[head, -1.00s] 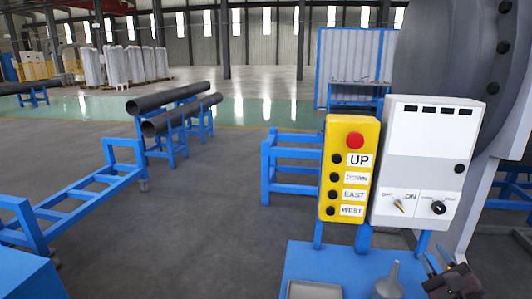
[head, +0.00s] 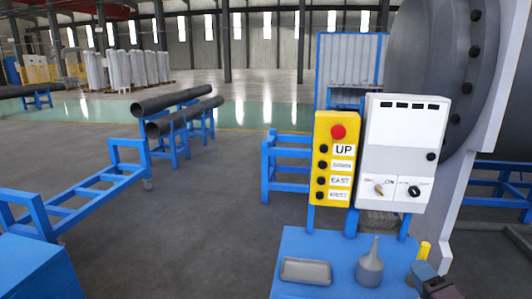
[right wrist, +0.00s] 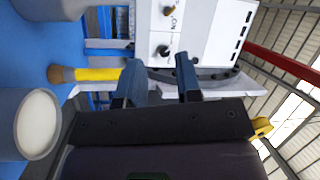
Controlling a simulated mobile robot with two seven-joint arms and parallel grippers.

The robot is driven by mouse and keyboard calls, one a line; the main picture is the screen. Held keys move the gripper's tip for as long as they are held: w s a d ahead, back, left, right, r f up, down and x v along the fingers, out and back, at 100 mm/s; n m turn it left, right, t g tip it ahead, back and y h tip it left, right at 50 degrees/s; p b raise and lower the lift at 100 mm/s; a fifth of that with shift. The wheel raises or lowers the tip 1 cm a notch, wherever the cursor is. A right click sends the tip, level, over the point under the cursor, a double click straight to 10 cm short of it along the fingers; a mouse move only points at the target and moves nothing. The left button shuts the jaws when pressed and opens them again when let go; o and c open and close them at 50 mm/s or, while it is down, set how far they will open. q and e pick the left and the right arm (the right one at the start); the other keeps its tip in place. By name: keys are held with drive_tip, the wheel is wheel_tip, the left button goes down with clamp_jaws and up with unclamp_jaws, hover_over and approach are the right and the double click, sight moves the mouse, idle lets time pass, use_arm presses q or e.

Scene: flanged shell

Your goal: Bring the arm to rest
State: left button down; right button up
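My right gripper (head: 428,274) is at the bottom right corner of the head view, over the right edge of a blue bench top (head: 325,245). In the right wrist view its two fingers (right wrist: 160,80) stand apart with nothing between them. The control box's white face with its knobs shows beyond the fingertips in that view. A yellow-handled tool (head: 423,250) is just behind the gripper in the head view; it also shows beside one finger in the wrist view (right wrist: 98,74). My left gripper is in neither view.
A grey funnel (head: 370,267) and a shallow grey tray (head: 306,271) are on the bench. A yellow button box (head: 333,160) and a white control box (head: 400,150) stand behind it. A large flanged shell (head: 435,70) is at the right.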

drive_tip(key=s+a+f+n+g, duration=0.1)
drive_tip(key=f+n, duration=0.2)
drive_tip(key=s+a+f+n, duration=0.1)
drive_tip(key=f+n, duration=0.1)
drive_tip(key=f, duration=0.1)
drive_tip(key=s+a+f+n+g, duration=0.1)
drive_tip(key=f+n, duration=0.2)
drive_tip(key=shift+s+n+g+h, duration=0.25)
drive_tip(key=shift+n+g+h, duration=0.05)
drive_tip(key=s+a+f+n+g, duration=0.2)
drive_tip(key=s+f, duration=0.5)
drive_tip(key=s, duration=0.1)
drive_tip(key=s+a+f+n+g+h, duration=0.1)
drive_tip(key=s+a+f+n+g, duration=0.2)
drive_tip(key=s+f, duration=0.5)
drive_tip(key=shift+s+a+f+h, duration=0.2)
drive_tip(key=shift+h, duration=0.1)
